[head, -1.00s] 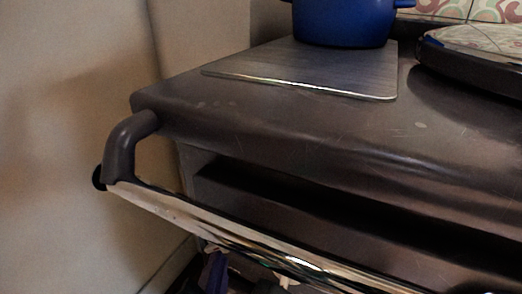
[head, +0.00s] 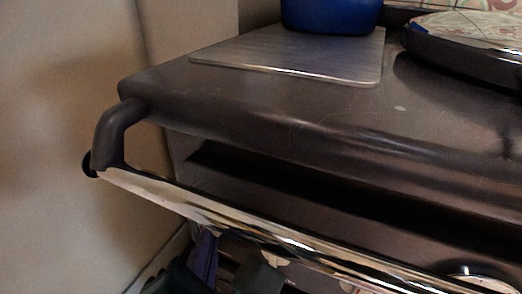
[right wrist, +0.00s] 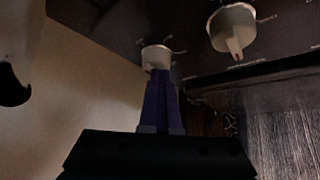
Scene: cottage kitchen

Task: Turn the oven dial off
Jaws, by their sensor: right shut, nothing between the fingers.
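In the right wrist view, a pale dial (right wrist: 156,57) sits on the dark stove front. A second, larger-looking pale dial (right wrist: 232,28) with a pointer is to its right. I cannot tell from the markings which is the oven dial. My right gripper (right wrist: 160,76) is shut and empty, its purple fingers together with tips at the lower edge of the smaller-looking dial. Whether they touch it is unclear. My left gripper is not in view.
A shiny rail (head: 225,219) runs along the stove front, held by a dark bracket (head: 112,135) at the left. A beige wall (head: 65,120) is close on the left.

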